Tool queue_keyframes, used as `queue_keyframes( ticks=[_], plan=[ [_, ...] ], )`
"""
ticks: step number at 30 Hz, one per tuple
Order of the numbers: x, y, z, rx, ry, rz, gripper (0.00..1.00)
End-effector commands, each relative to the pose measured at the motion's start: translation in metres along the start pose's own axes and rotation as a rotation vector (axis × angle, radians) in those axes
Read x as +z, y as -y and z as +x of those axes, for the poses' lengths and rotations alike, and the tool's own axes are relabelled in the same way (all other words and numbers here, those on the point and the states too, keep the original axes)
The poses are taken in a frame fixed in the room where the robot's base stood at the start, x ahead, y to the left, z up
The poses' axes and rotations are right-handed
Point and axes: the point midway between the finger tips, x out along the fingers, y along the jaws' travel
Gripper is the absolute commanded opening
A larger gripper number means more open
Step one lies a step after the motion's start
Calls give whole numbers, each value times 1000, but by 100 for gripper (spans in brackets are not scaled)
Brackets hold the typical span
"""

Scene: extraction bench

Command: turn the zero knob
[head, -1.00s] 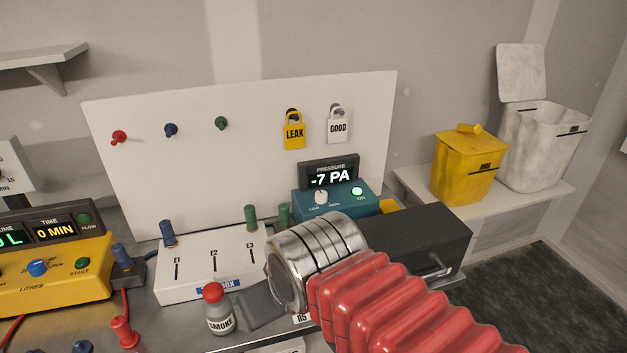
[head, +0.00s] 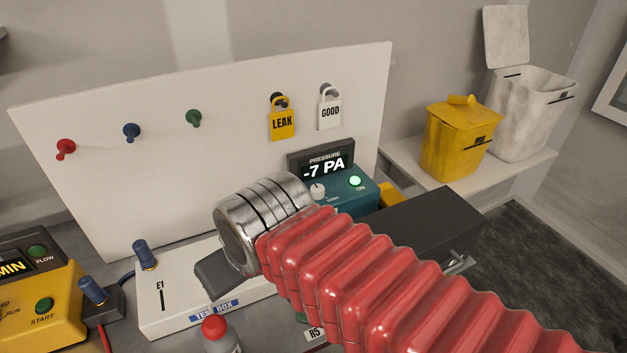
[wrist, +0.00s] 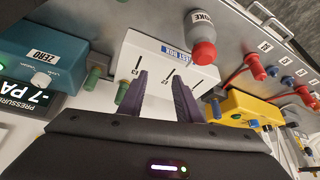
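The teal pressure unit (head: 345,189) stands at the back of the bench, its display (head: 325,165) reading -7 PA and its green ON light lit. Its white knob (head: 317,190) shows just past my metal wrist. In the wrist view the unit (wrist: 62,48) is at the left edge, with a ZERO label (wrist: 42,57) beside the white knob (wrist: 40,79). My gripper (wrist: 158,77) is open and empty, its two purple fingers apart over the white test box (wrist: 170,62). It is to the side of the pressure unit, touching nothing I can see. My arm hides part of the unit in the head view.
A red-capped smoke bottle (head: 216,330) stands in front of the test box. A white board (head: 228,145) with LEAK (head: 282,123) and GOOD (head: 329,112) tags stands behind. The yellow unit (head: 50,300) is at left.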

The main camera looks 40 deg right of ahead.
Motion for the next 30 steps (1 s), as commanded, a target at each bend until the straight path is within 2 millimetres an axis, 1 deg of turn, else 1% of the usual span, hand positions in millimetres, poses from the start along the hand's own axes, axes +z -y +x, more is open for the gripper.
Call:
queue_keyframes(
  ticks=[6, 11, 12, 17, 20, 23, 29, 30],
  plan=[
    [0, 0, 0, 0, 0, 0, 31],
    [-3, -2, -1, 3, 1, 6, 42],
    [-5, -4, -2, 6, 1, 11, 45],
    [-20, -20, -7, 31, 13, 57, 45],
    [-35, -39, -12, 54, 22, 101, 45],
    [-50, -63, -19, 78, 34, 152, 45],
    [-75, -118, -32, 124, 55, 252, 45],
    [-79, -129, -34, 132, 60, 272, 45]
  ],
)
